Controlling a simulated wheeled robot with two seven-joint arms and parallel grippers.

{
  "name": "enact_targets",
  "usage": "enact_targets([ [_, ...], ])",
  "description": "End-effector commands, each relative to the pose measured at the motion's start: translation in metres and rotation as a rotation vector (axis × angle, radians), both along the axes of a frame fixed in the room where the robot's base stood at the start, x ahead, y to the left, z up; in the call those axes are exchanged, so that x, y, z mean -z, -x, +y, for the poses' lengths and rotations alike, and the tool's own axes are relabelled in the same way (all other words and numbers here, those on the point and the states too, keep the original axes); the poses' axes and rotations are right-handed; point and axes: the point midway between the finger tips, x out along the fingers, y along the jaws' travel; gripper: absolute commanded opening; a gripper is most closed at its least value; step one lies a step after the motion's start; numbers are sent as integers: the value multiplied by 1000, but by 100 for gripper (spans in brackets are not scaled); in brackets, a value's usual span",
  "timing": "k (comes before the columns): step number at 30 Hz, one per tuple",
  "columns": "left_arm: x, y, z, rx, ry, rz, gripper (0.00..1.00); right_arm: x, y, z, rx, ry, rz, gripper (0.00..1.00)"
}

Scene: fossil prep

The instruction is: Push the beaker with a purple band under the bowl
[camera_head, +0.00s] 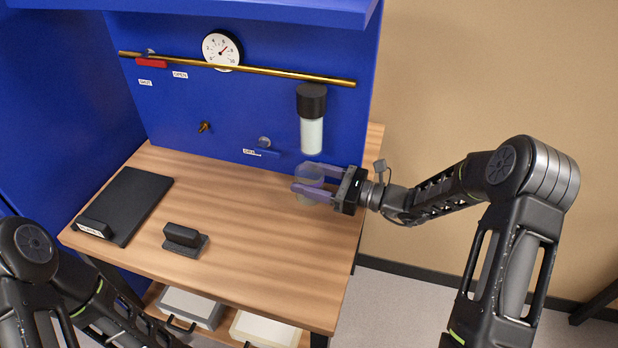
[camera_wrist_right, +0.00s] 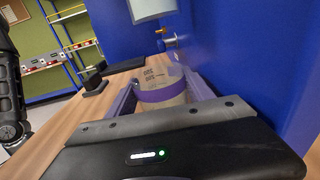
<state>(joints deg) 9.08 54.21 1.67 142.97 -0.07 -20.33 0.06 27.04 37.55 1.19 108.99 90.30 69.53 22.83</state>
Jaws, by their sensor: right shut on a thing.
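The clear beaker (camera_head: 309,174) stands on the wooden table near the blue back panel. Its purple band (camera_wrist_right: 163,92) and dark printed marks show in the right wrist view. My right gripper (camera_head: 306,190) is shut on the beaker, one purple finger on each side of it. The bowl (camera_head: 311,136) is a pale cylinder under a black cap, fixed to the panel. In the head view the beaker appears just below the bowl; I cannot tell whether it is directly beneath. My left gripper is out of frame.
A black pad (camera_head: 129,203) and a small black stand (camera_head: 183,239) lie on the left of the table (camera_head: 240,215). A brass pipe (camera_head: 270,71), a gauge (camera_head: 221,49) and a drain valve (camera_head: 264,147) are on the panel. The table's middle and front right are clear.

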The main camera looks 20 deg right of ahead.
Motion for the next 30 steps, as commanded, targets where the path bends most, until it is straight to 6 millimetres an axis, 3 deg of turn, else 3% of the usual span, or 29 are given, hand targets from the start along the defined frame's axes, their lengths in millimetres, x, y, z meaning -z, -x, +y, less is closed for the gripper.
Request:
enact_targets([
  [10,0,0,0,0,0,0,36,0,0,0,0,0,0,86],
  [23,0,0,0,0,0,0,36,-1,-1,-2,5,0,-2,86],
  [30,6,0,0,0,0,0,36,1,13,-23,10,3,-2,86],
])
